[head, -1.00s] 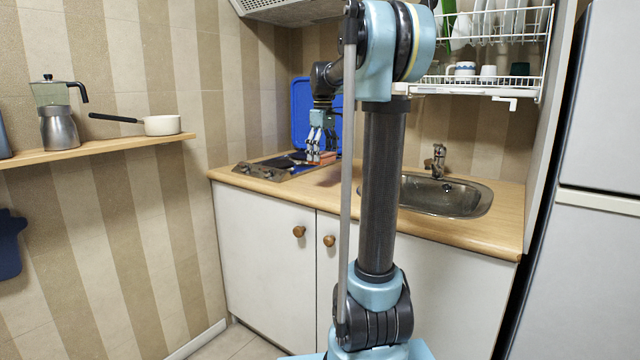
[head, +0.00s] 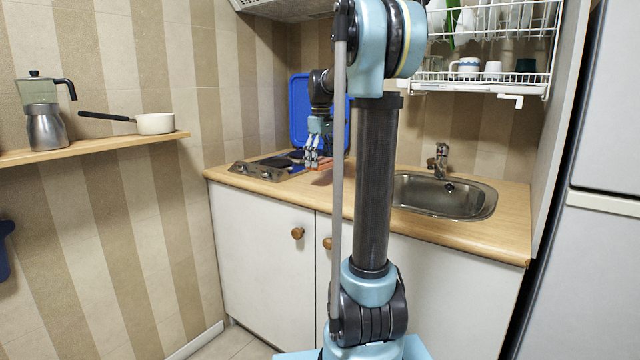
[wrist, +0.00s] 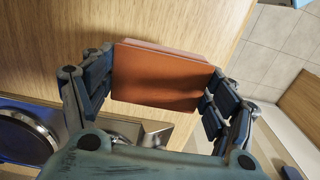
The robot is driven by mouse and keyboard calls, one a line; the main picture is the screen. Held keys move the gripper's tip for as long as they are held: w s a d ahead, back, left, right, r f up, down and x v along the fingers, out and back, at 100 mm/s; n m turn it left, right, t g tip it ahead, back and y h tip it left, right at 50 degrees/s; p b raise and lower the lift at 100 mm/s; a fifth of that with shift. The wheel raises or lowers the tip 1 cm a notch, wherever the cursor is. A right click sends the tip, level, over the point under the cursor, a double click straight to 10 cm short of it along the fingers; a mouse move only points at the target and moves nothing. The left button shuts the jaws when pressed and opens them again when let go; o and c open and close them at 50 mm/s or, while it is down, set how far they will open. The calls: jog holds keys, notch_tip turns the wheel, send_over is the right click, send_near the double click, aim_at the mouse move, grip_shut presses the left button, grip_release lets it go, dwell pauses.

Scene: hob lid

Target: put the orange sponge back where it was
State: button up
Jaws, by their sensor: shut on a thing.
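The orange sponge (wrist: 165,78) is between the two fingers of my gripper (wrist: 160,85) in the wrist view, with a finger against each side. In the head view my gripper (head: 312,158) is low at the counter, just right of the hob, and the sponge (head: 326,163) shows as a small orange-red strip beside the fingers. The wooden counter (wrist: 60,30) lies behind the sponge in the wrist view. I cannot tell whether the sponge touches it.
The hob (head: 262,170) is left of my gripper, and a blue panel (head: 299,110) stands upright behind it. The sink (head: 445,195) with its tap (head: 438,160) is to the right. A dish rack (head: 480,78) hangs above the sink. Bare counter lies around the sink.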

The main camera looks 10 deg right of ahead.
aim_at(320, 187)
jog(key=shift+f, duration=3.4)
jog(key=o, duration=1)
jog(key=shift+o, duration=0.2)
notch_tip(320, 187, up, 12)
jog(key=shift+s, duration=0.1)
